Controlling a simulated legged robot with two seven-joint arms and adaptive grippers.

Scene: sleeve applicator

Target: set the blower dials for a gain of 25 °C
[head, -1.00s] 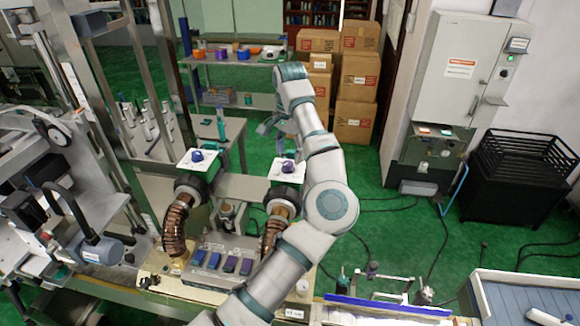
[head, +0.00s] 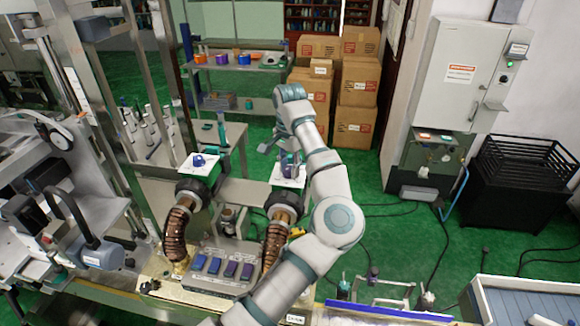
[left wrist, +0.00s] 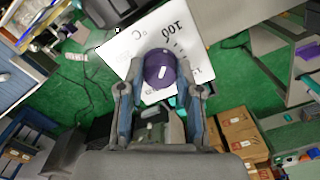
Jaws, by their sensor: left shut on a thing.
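A purple dial (left wrist: 160,70) sits on a white plate (left wrist: 187,40) with "100" and "°C" printed on it. In the left wrist view my left gripper (left wrist: 161,88) has its fingertips on both sides of this dial and is shut on it. In the head view my left gripper (head: 287,158) is at the right blower's plate (head: 283,181) and partly covers the purple dial. A blue dial (head: 198,160) on the left blower's white plate (head: 188,168) stands free. The blue dial's setting is too small to read. My right gripper is not in view.
A grey box with several coloured blocks (head: 222,267) stands in front, between two brown ribbed hoses (head: 175,232). Cardboard boxes (head: 355,90) and a shelf (head: 240,104) stand behind. A grey cabinet (head: 455,75) is at the right.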

